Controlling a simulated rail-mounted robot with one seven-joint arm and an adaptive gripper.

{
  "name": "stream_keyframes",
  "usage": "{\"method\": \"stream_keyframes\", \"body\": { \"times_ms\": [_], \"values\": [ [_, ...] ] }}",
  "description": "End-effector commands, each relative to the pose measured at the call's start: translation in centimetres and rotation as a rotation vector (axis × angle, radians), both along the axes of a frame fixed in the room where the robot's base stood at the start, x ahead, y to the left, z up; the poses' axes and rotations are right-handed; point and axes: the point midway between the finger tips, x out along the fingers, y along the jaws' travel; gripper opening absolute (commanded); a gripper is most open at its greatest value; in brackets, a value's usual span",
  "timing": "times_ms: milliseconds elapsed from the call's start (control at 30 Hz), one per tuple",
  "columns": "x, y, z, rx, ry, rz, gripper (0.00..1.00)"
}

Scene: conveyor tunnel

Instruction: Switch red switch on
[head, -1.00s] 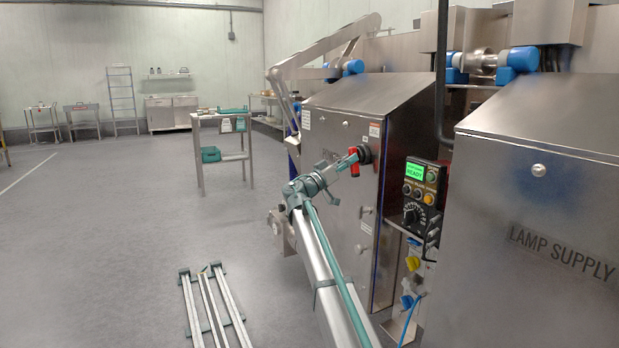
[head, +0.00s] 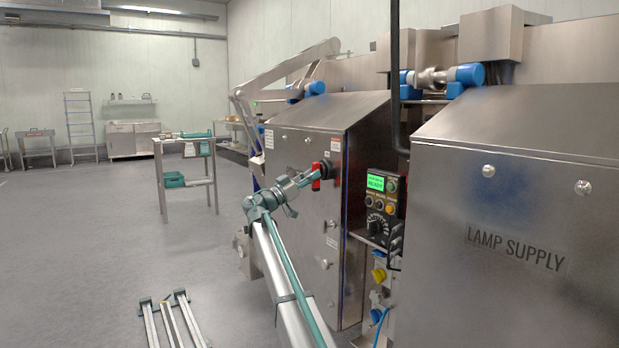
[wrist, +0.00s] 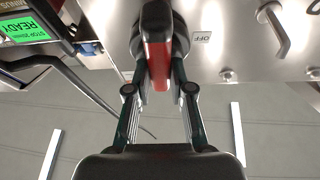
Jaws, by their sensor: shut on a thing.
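The red switch (head: 325,171) is a rotary handle on a dark round base, on the front of the steel cabinet left of the control box. In the wrist view its red and black handle (wrist: 157,62) stands between the fingers of my gripper (wrist: 160,48). The fingers are shut on the handle from both sides. A small OFF label (wrist: 203,38) is on the panel to the right of the handle. In the head view my gripper (head: 312,177) reaches the switch from the left and covers part of it.
A control box (head: 382,205) with a green READY display is right of the switch. A LAMP SUPPLY cabinet (head: 500,200) fills the right side. A steel table (head: 180,143) stands at the back left. The floor to the left is mostly open.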

Motion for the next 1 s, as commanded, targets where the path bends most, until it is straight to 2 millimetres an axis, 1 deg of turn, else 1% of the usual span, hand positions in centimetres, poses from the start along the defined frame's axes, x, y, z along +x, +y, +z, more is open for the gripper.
{"method": "stream_keyframes", "body": {
  "times_ms": [33,67,100,200,500,667,767,1000],
  "values": [
    [0.0,0.0,0.0,0.002,-0.002,0.001,0.00],
    [0.0,0.0,0.0,0.002,-0.002,0.001,0.26],
    [0.0,0.0,0.0,0.002,-0.002,0.001,0.33],
    [0.0,0.0,0.0,0.002,-0.001,0.001,0.47],
    [0.0,0.1,0.0,0.000,0.000,0.001,0.47],
    [-0.7,0.9,-0.5,0.000,0.000,0.001,0.47],
    [-1.5,1.9,-1.0,0.000,0.000,0.002,0.47],
    [-4.0,5.5,-2.9,0.001,0.001,0.003,0.47]
  ]
}}
